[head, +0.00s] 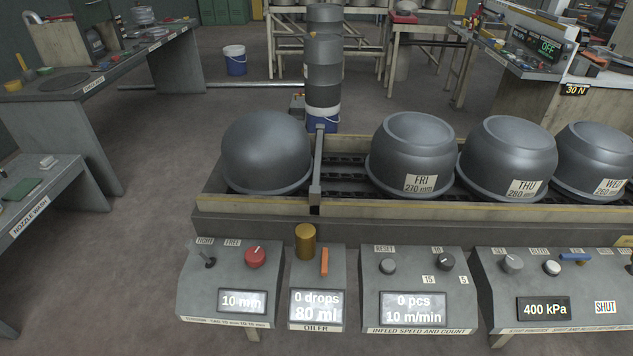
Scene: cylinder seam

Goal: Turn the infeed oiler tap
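The oiler box (316,287) stands at the front of the conveyor, with a label reading OILER. Its orange tap handle (324,262) points up and down along the panel, tilted slightly. A brass-coloured cylinder (305,241) stands beside the tap at the back left of the box. The oiler display (316,307) reads 0 drops and 80 ml. Neither of my grippers shows in the head view.
A tension panel (228,285) with a red knob is left of the oiler. An infeed speed and count panel (415,290) is to its right, then a 400 kPa panel (550,290). Behind runs a conveyor (450,211) carrying several dark domed shells.

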